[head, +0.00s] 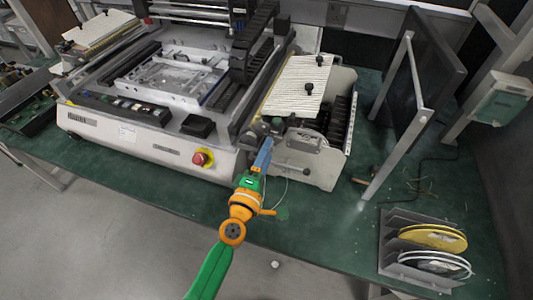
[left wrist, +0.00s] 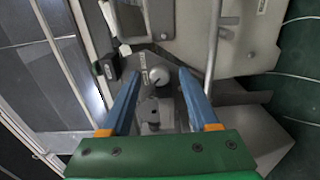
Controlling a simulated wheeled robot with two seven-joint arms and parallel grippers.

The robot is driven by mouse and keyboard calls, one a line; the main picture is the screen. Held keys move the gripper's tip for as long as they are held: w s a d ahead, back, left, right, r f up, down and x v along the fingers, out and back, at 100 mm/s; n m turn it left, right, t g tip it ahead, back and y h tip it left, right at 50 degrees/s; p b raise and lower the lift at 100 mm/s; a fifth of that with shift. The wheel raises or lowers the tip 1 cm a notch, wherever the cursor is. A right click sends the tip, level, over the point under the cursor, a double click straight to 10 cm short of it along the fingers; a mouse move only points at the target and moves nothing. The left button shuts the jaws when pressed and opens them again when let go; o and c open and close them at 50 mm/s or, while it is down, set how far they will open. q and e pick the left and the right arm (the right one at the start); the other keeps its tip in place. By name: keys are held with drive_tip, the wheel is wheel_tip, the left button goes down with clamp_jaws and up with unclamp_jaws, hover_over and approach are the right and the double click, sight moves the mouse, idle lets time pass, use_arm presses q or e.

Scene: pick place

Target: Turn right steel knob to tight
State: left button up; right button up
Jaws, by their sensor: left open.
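A round steel knob (left wrist: 159,77) shows in the left wrist view, on a metal bracket with a small printed label beside it. My left gripper (left wrist: 160,73) is open, with one blue finger on each side of the knob in that view. I see gaps between the knob and both fingers; the depth between them is hard to judge. In the head view my left gripper (head: 265,148) is at the front right corner of the machine (head: 140,140), by the feeder unit (head: 318,160). The knob is too small or hidden there to make out. My right gripper is out of view.
A red emergency button (head: 202,158) sits on the machine's front, left of the gripper. A dark panel on a metal frame (head: 405,100) stands to the right. A rack of reels (head: 395,245) is at the front right. The green table (head: 320,215) between is mostly clear.

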use_arm(q)
drive_tip(key=shift+s, duration=0.1)
clamp_jaws()
drive_tip(key=shift+m, duration=0.3)
drive_tip(key=shift+m+p, duration=0.9)
drive_tip(key=shift+m, duration=2.2)
unclamp_jaws()
